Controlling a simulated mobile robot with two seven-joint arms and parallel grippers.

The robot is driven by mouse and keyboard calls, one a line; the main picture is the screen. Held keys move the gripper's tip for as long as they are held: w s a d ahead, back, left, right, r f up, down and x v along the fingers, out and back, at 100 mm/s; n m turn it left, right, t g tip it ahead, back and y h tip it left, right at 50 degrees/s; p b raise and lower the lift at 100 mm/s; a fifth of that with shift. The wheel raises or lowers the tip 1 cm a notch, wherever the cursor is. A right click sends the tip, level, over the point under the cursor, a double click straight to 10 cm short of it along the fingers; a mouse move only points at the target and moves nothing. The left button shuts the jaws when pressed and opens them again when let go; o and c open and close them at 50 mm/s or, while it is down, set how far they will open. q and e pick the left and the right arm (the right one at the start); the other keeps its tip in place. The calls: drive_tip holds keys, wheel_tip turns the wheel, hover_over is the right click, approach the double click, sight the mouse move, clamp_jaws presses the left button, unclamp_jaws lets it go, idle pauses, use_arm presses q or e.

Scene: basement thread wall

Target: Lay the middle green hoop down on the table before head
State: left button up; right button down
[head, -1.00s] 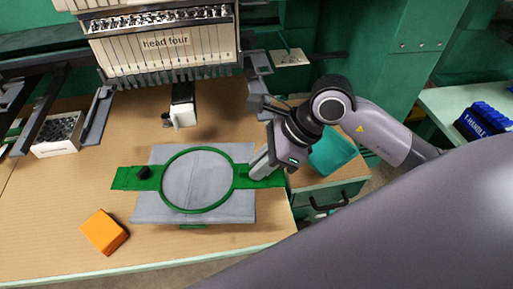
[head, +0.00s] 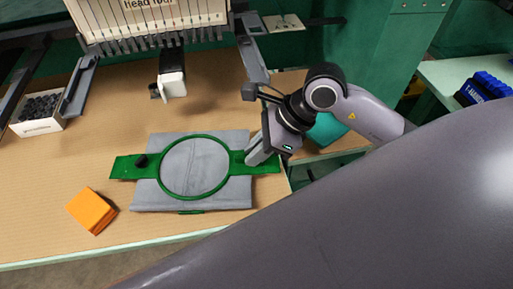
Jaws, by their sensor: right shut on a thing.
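The green hoop (head: 228,167) with grey cloth (head: 194,168) in it lies flat at the front of the table (head: 60,215), before the machine head labelled "head four" (head: 150,12). Its two green arms stick out left and right, and a dark knob sits by the left one. My right gripper (head: 254,158) is shut on the hoop's right arm. Its fingertips partly cover that arm. I cannot tell whether the hoop touches the tabletop everywhere. My left gripper is not in view.
An orange block (head: 91,210) lies to the left in front of the hoop. A white box of dark pieces (head: 38,113) stands at the far left. A teal bin (head: 326,129) is behind my right arm. Bare table lies between the hoop and the machine.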

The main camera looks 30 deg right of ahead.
drive_tip(key=shift+f, duration=0.1)
idle(0.4)
drive_tip(key=c, duration=1.1)
unclamp_jaws()
drive_tip(key=shift+o, duration=0.2)
drive_tip(key=shift+b+v, duration=0.45)
drive_tip(key=shift+v, duration=3.15)
